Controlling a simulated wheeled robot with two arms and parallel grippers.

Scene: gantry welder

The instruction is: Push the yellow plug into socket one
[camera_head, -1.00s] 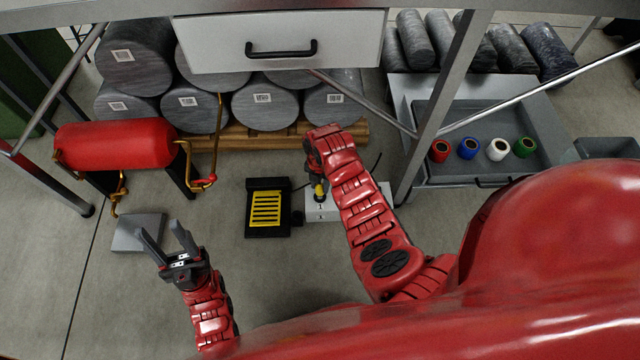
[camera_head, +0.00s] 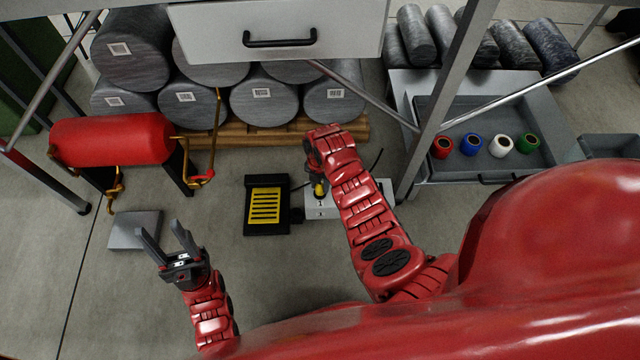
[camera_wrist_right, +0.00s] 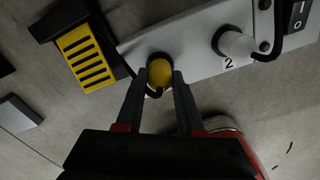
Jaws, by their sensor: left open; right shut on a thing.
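The yellow plug (camera_wrist_right: 160,72) is between the fingertips of my right gripper (camera_wrist_right: 160,84), which is shut on it. The plug stands at the socket strip (camera_wrist_right: 195,40), over the socket left of the one marked 2. I cannot tell how deep it sits. In the head view the yellow plug (camera_head: 319,189) shows just above the label 1 on the white strip (camera_head: 322,212); my right arm hides part of the strip. My left gripper (camera_head: 165,236) is open and empty above the floor at the lower left.
A black and yellow pedal (camera_head: 266,205) lies left of the strip. A white plug (camera_wrist_right: 236,44) with a black cable is at socket 2, near a black switch (camera_wrist_right: 297,14). A grey plate (camera_head: 135,230) lies behind my left gripper. A red tank (camera_head: 112,140) stands left.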

